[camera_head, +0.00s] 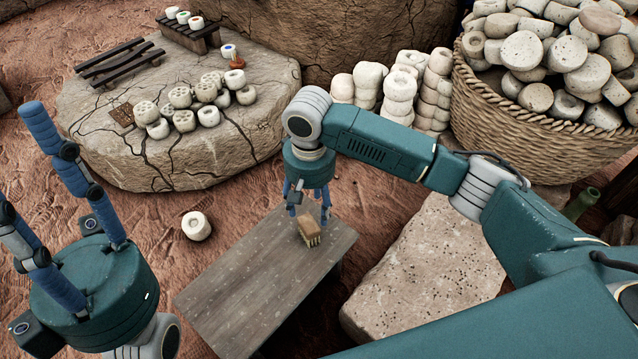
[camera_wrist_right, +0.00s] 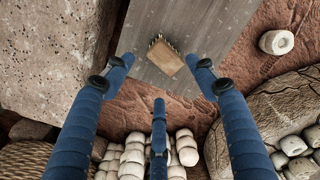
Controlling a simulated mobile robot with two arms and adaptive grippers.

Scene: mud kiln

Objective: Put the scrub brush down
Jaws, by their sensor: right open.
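The scrub brush (camera_head: 309,228) has a tan wooden block and pale bristles. It rests on the grey wooden bench (camera_head: 240,285), near its far end. In the right wrist view the brush (camera_wrist_right: 166,58) lies on the bench surface beyond my fingertips, with bare wood around it. My right gripper (camera_head: 308,204) points down just above the brush. Its blue fingers are spread and hold nothing; in the wrist view the gripper (camera_wrist_right: 164,70) shows clear gaps to the brush. My left gripper (camera_head: 55,175) is at the left, its blue fingers pointing up, apart and empty.
A flat cracked rock (camera_head: 190,165) bears pale clay pieces, small benches and little pots. A single clay piece (camera_head: 196,226) lies on the red ground. A woven basket (camera_head: 520,105) of clay pieces and a stone slab (camera_head: 430,270) stand right. The bench's near part is bare.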

